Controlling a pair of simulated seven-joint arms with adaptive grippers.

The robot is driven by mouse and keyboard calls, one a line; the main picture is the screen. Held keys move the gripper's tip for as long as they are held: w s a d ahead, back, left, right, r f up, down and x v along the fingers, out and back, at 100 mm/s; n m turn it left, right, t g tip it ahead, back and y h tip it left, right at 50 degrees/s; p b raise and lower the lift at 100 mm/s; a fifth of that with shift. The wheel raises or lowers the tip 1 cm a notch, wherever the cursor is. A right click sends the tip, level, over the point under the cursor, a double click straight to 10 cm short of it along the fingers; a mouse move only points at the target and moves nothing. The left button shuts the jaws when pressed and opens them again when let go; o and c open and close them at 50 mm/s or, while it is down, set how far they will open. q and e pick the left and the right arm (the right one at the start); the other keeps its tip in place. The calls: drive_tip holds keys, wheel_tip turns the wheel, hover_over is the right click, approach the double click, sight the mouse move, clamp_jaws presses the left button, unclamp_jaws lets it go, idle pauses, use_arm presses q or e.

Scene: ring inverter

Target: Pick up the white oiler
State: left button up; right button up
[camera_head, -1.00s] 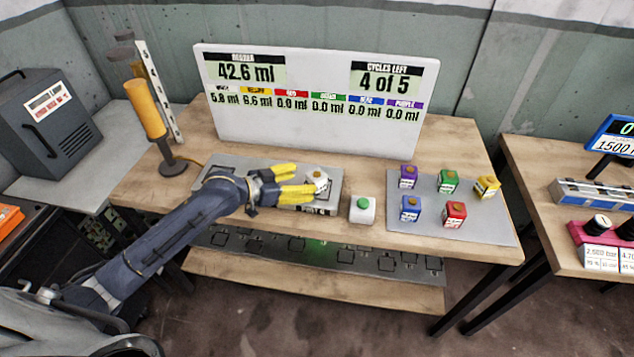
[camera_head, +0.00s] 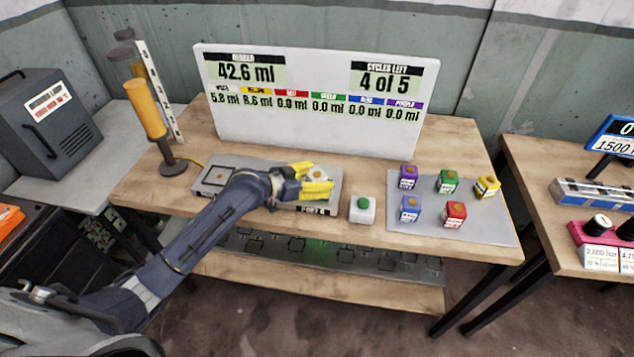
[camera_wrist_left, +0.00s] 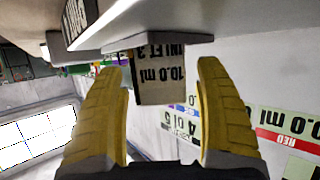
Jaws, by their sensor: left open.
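The white oiler (camera_head: 318,171) stands at the right end of the grey plate (camera_head: 217,178) on the table. In the head view it is partly hidden by my left gripper (camera_head: 316,178). The gripper's yellow fingers are open, one on either side of the oiler. In the left wrist view the scene is upside down, and the oiler (camera_wrist_left: 158,80) shows its label between the spread fingers of the gripper (camera_wrist_left: 158,72). There are visible gaps beside it there. My right gripper is not in view.
A white box with a green button (camera_head: 362,209) stands just right of the plate. Several coloured oilers sit on a grey mat (camera_head: 480,226) farther right. A white display board (camera_head: 315,135) stands behind. An orange-yellow cylinder lamp (camera_head: 146,108) stands at the left.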

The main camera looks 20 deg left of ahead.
use_arm(q)
drive_tip(key=c, duration=1.3)
drive_tip(key=shift+c, duration=0.2)
drive_tip(key=shift+r, duration=0.15)
